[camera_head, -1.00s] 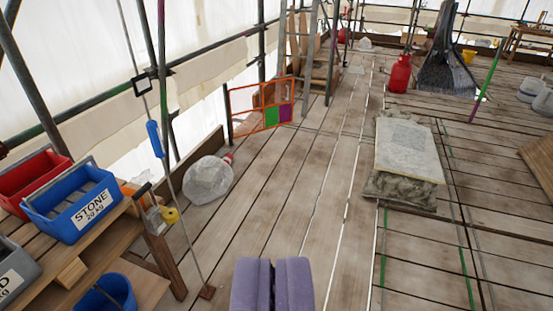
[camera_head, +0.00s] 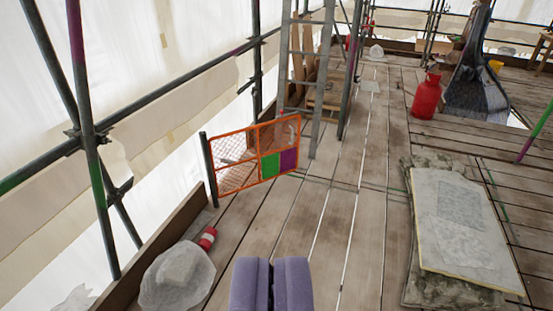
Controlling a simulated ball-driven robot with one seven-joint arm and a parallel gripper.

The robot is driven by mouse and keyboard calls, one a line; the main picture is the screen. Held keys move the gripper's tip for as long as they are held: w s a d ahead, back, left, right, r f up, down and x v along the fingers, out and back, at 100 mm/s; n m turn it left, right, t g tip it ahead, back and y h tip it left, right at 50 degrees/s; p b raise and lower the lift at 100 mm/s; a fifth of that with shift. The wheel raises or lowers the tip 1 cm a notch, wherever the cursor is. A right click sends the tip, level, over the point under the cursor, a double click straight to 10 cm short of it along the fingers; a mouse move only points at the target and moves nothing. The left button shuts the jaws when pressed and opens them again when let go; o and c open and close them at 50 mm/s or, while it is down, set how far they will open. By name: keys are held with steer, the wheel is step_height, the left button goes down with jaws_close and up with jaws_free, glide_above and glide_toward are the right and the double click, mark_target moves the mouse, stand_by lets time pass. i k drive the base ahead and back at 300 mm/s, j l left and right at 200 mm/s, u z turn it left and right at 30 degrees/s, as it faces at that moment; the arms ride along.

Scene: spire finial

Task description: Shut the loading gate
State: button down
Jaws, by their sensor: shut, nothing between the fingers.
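The loading gate (camera_head: 237,159) is an orange-framed mesh panel with a green and a purple square. It hangs from a dark post (camera_head: 209,169) at its left end and swings inward over the deck, standing at an angle to the scaffold edge. A gap in the edge rails and toe board shows behind it. My gripper (camera_head: 271,285) shows at the bottom middle as two purple fingers, shut and empty. It is well short of the gate, on the near side, and touches nothing. No latch can be made out.
A clear plastic-wrapped bundle (camera_head: 177,277) and a red cylinder (camera_head: 207,238) lie by the toe board at left. A ladder (camera_head: 318,85) stands beyond the gate. A pale slab (camera_head: 462,230) lies at right, with a red gas bottle (camera_head: 426,96) behind. Planks in the middle are clear.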

mark_target(289, 161)
steer(key=i, duration=2.35)
steer(key=i+j+z, duration=0.1)
steer(key=i, duration=1.1)
steer(key=i+j, duration=0.1)
steer(key=i, duration=1.05)
steer(key=i+j, duration=0.1)
steer(key=i, duration=1.1)
